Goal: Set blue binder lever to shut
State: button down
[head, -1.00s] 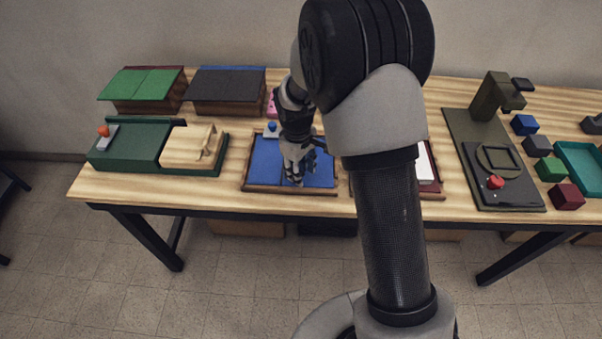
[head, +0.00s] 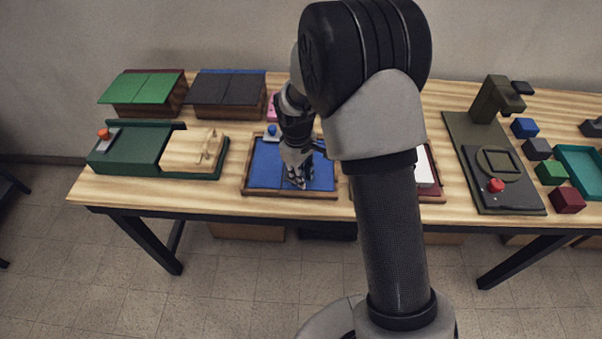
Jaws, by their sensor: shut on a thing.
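The blue binder (head: 265,172) lies in a brown wooden tray on the table, left of my arm. A small light grey mount with a blue knob (head: 272,130), which looks like its lever, stands at the back left corner of the binder. My gripper (head: 298,184) is low over the middle of the blue surface, to the right of and nearer than the knob. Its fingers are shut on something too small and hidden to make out. My arm hides the area to the right of the binder.
A green case (head: 125,148) with an orange-knobbed lever and wooden lid stands left. Two roofed boxes (head: 228,90) stand behind. A partly hidden white-and-red item (head: 425,170) lies right of the binder. A dark press (head: 500,140) and several coloured blocks stand further right.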

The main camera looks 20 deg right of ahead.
jog(key=shift+d, duration=0.1)
jog(key=shift+s+d+f+y, duration=0.2)
jog(key=shift+d+y, duration=0.1)
jog(key=shift+y, duration=0.4)
jog(key=shift+d+f+t+y+b, duration=0.25)
jog(key=shift+f+t+y+b, duration=0.15)
jog(key=shift+y+b, duration=0.25)
jog(key=shift+s+d+t+y, duration=0.1)
jog(key=shift+d+t+y, duration=0.15)
jog(key=shift+y, duration=0.4)
jog(key=c, duration=1.6)
grip_release()
jog(key=shift+o, duration=0.2)
